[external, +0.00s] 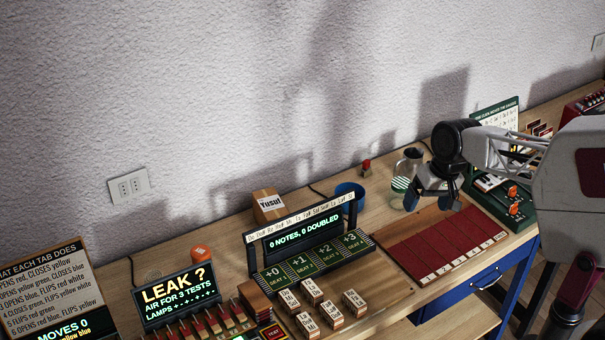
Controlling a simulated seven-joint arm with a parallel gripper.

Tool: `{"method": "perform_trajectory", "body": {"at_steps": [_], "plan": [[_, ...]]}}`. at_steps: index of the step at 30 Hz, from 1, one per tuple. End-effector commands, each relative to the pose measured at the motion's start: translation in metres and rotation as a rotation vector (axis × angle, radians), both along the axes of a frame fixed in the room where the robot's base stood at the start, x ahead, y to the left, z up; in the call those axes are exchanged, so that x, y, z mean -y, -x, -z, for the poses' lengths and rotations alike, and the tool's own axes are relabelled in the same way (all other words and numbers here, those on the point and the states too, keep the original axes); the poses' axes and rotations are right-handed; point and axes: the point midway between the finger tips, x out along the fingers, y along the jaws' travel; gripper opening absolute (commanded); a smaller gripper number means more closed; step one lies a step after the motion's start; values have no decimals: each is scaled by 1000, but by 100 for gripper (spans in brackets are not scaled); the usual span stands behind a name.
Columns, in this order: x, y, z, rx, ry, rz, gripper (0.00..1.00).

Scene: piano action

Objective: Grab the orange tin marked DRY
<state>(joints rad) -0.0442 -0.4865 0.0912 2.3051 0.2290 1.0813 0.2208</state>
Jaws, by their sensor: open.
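A small orange tin (201,254) stands on the wooden bench just behind the right end of the "LEAK ?" display. Its marking is too small to read surely, and its lower part is partly hidden by the display. My gripper (428,199) is at the right, fingers pointing down and apart, above the bench near the red panel. It is empty and far to the right of the orange tin.
The "LEAK ?" display (179,295) stands in front of the tin. A note display (303,240), a cardboard box (268,206), a blue cup (349,196) and a glass jar (400,184) lie between tin and gripper. Labelled blocks (312,290) stand in front.

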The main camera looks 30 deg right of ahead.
Motion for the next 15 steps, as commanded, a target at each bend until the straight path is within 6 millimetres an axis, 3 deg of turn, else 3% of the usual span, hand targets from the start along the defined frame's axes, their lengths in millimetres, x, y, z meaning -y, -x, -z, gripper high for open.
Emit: {"method": "perform_trajectory", "body": {"at_steps": [15], "plan": [[-81, -119, -20, -195, -288, 253, 90]]}}
